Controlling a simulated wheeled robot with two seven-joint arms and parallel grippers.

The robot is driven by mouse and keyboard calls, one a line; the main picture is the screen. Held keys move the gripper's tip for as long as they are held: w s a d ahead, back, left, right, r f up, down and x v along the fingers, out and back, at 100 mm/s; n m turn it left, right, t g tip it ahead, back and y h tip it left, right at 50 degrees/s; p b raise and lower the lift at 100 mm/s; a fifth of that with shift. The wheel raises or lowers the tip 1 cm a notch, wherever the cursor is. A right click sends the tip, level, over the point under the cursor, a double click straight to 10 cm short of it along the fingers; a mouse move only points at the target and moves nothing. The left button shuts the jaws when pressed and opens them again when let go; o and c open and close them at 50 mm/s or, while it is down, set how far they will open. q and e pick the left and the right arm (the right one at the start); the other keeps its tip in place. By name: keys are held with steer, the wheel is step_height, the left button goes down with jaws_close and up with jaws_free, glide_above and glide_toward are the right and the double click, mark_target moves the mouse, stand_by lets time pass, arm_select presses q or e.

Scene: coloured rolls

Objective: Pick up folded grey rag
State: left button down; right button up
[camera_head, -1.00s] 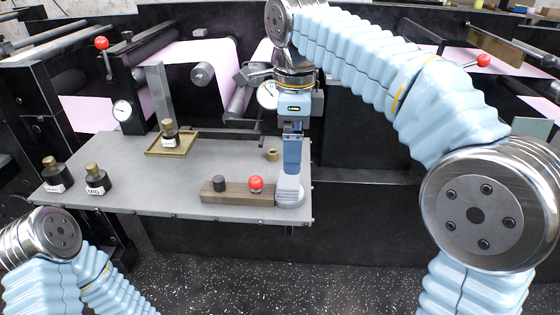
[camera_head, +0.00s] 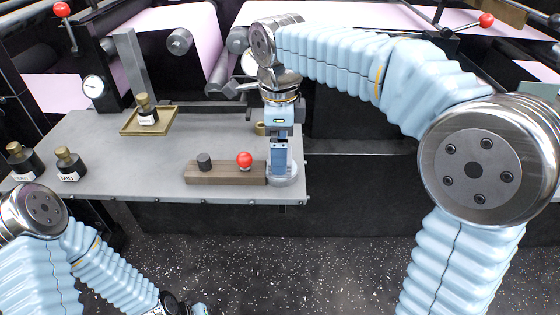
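I cannot make out a folded grey rag for certain. A pale grey, round-edged thing (camera_head: 284,178) sits at the right end of the wooden block, near the table's front right corner; whether it is the rag or a dish, I cannot tell. My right gripper (camera_head: 280,168) points down directly over it, its blue fingers covering part of it. Whether the fingers are apart or closed on something is not clear. My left arm hangs at the lower left, and its fingers are out of the picture.
The wooden block (camera_head: 225,179) carries a dark knob (camera_head: 204,162) and a red ball (camera_head: 244,160). A brass tray (camera_head: 130,128) with a bottle (camera_head: 147,110) stands behind on the grey table (camera_head: 110,160). Two dark bottles (camera_head: 70,165) (camera_head: 24,160) stand at left. A brass ring (camera_head: 260,128) is behind my gripper.

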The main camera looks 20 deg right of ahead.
steer(key=shift+d+f, duration=0.1)
steer(key=shift+f, duration=1.45)
steer(key=c, duration=1)
steer(key=shift+o, duration=0.2)
